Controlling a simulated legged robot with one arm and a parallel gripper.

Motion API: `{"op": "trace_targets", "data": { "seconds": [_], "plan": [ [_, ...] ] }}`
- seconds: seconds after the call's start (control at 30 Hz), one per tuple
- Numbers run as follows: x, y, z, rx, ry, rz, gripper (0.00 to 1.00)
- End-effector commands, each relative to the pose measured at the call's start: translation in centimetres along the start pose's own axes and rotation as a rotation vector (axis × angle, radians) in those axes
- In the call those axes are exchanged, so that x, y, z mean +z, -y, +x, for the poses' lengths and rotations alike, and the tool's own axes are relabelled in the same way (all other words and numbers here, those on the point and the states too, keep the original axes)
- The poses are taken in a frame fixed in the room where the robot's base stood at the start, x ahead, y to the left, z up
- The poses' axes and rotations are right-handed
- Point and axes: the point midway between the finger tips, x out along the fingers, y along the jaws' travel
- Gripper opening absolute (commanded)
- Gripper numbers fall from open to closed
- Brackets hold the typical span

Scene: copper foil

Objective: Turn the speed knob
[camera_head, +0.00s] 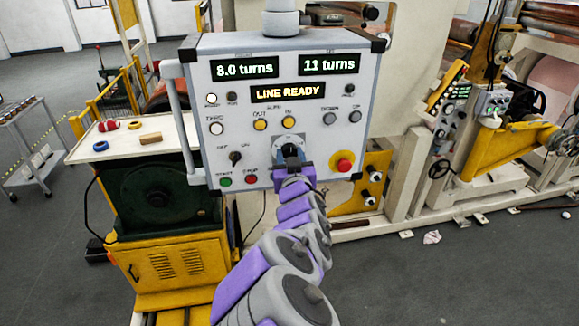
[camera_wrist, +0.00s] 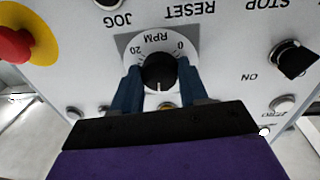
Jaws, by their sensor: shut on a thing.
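The speed knob (camera_wrist: 159,74) is a round black dial with a white pointer line, on a pale RPM scale plate marked 0 and 20 in the wrist view. The scale plate (camera_head: 288,139) shows above my gripper in the head view, where the knob itself is mostly hidden. My gripper (camera_wrist: 158,88) has one blue finger on each side of the knob and is shut on it. It also shows at the panel's lower middle in the head view (camera_head: 291,155). The control panel (camera_head: 220,110) displays read "8.0 turns", "11 turns" and "LINE READY".
A red emergency button (camera_head: 344,161) on a yellow base sits just right of my gripper; it shows at upper left in the wrist view. A black selector switch (camera_head: 235,157) is to the left. Green and red buttons line the panel's lower left. Yellow machinery (camera_head: 177,262) stands below left.

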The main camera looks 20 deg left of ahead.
Motion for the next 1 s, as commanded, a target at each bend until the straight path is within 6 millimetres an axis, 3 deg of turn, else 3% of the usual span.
{"op": "trace_targets", "data": {
  "seconds": [0.2, 0.6, 0.63, 0.87, 1.0],
  "plan": [
    [0.3, 0.02, 0.02, -0.003, -0.01, -0.137, 0.13],
    [0.14, 0.11, 0.05, -0.003, -0.008, -0.161, 0.13],
    [0.15, 0.11, 0.05, -0.003, -0.008, -0.161, 0.46],
    [0.07, 0.08, -0.04, -0.003, -0.01, -0.16, 0.68],
    [0.04, -0.01, -0.11, -0.003, -0.01, -0.16, 0.69]
  ]
}}
